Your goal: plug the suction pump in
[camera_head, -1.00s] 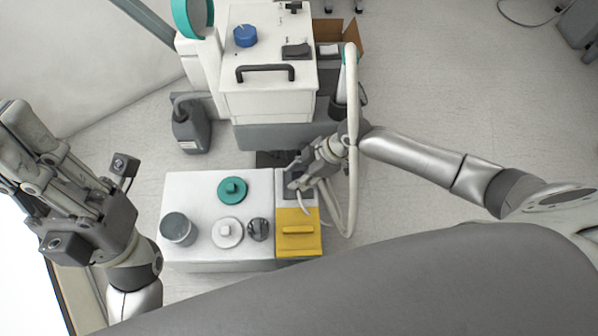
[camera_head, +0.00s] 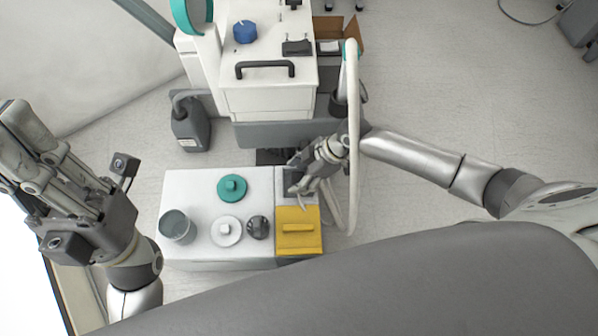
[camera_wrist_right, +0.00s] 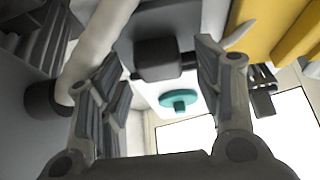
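The suction pump appears to be the white cart unit (camera_head: 268,102) with a black handle and a blue knob, at the top centre of the head view. A thick white hose (camera_head: 353,95) hangs down its right side, passing by my right wrist. My right gripper (camera_head: 296,184) is over the dark grey section beside the yellow lid (camera_head: 298,243). In the right wrist view its fingers are spread, with a dark grey block (camera_wrist_right: 158,60) showing in the gap, apparently not pinched. No plug or socket can be made out clearly. My left gripper (camera_head: 35,150) is raised at the left, its closure unclear.
A low white cabinet (camera_head: 195,190) carries a teal lid (camera_head: 232,188), a white lid (camera_head: 226,231), a grey cup (camera_head: 177,226) and a dark knob (camera_head: 258,227). A grey canister (camera_head: 190,130) and an open cardboard box (camera_head: 347,32) stand on the floor.

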